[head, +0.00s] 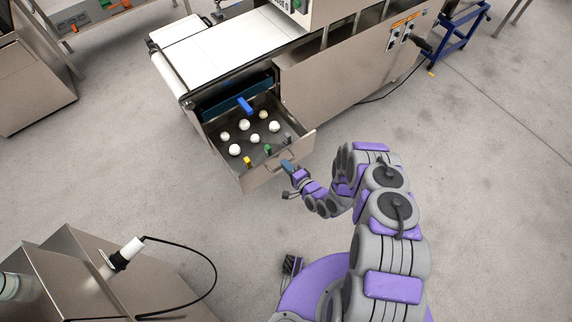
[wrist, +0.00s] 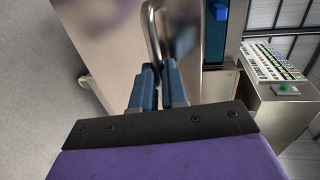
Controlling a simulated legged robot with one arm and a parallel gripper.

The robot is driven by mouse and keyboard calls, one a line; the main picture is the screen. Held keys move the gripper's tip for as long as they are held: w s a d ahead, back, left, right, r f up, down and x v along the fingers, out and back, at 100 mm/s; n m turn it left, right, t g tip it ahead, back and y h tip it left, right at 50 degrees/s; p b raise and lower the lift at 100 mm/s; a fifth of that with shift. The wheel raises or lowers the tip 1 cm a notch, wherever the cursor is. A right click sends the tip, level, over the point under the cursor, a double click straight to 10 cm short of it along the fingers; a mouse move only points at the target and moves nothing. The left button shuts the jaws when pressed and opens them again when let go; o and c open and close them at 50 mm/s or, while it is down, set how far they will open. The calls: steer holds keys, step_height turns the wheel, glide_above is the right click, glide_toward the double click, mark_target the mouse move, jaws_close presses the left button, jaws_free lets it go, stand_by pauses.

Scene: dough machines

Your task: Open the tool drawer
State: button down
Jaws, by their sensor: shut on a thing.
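The tool drawer (head: 275,171) is pulled out from the front of a steel conveyor machine in the head view. Several white balls and small yellow, green, grey and blue items lie inside it. My gripper (head: 287,166) is at the drawer's front face, on its right part. In the wrist view, the blue fingers of my gripper (wrist: 159,72) are closed on the curved metal drawer handle (wrist: 152,28). The drawer front (wrist: 105,35) fills the upper left of that view. The part of the handle between the fingers is hidden.
The conveyor machine (head: 335,85) with a white belt (head: 235,45) stands behind the drawer. A steel cabinet (head: 30,75) is at the upper left. A steel unit (head: 75,270) with a cabled probe is at the lower left. The floor around the drawer is clear.

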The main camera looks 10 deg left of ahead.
steer(key=shift+d+f, duration=0.1)
steer(key=shift+f, duration=0.05)
steer(key=c, duration=1.2)
jaws_free()
steer(key=shift+a, duration=0.2)
steer(key=shift+o, duration=0.2)
steer(key=shift+w+d, duration=0.1)
steer(key=shift+d, duration=0.1)
steer(key=p+v, duration=0.2)
steer(key=v, duration=1.5)
steer(key=shift+s+p, duration=0.25)
steer(key=shift+p, duration=0.05)
steer(key=shift+w, duration=0.1)
